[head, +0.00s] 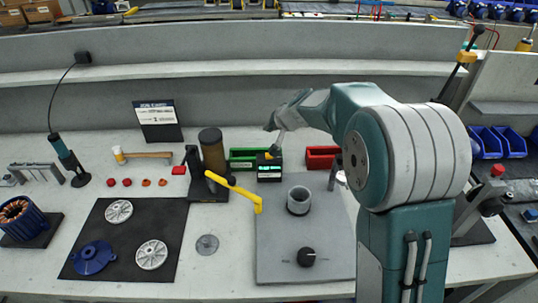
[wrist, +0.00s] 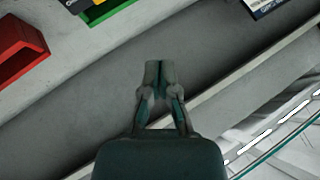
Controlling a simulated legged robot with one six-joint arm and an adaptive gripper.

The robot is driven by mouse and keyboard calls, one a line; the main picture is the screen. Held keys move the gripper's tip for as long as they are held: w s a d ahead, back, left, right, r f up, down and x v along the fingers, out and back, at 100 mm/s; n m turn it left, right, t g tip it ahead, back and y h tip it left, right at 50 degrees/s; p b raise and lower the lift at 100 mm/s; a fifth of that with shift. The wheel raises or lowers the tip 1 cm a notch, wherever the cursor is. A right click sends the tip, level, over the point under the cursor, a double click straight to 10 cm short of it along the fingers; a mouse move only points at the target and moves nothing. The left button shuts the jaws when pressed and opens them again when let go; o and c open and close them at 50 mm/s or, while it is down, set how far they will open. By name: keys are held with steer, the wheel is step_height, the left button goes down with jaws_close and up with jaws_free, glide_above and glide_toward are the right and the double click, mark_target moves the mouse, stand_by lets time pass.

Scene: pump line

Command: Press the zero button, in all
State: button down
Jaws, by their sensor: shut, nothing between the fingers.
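A small black box (head: 269,174) with a lit green display stands at the back edge of the grey plate, in the middle of the bench. A zero button cannot be made out on it; my gripper covers part of its top. My gripper (head: 275,152) appears just above the box in the head view; whether it touches cannot be told. In the wrist view my gripper (wrist: 160,66) is shut and empty, with grey surface behind it. A dark, yellow-edged corner (wrist: 75,4) at the top left may be the box.
A green bin (head: 241,154) and a red bin (head: 322,152) flank the box. A yellow lever (head: 235,189) on a black stand reaches in from the left. A grey cup (head: 298,201) and a black knob (head: 306,257) are on the plate (head: 275,262).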

steer(key=shift+f, duration=3.85)
steer(key=shift+f, duration=0.1)
steer(key=shift+f, duration=0.2)
steer(key=shift+f, duration=0.5)
steer(key=shift+r, duration=0.15)
steer(key=shift+s+r, duration=0.1)
steer(key=shift+r, duration=0.65)
steer(key=shift+r, duration=2.55)
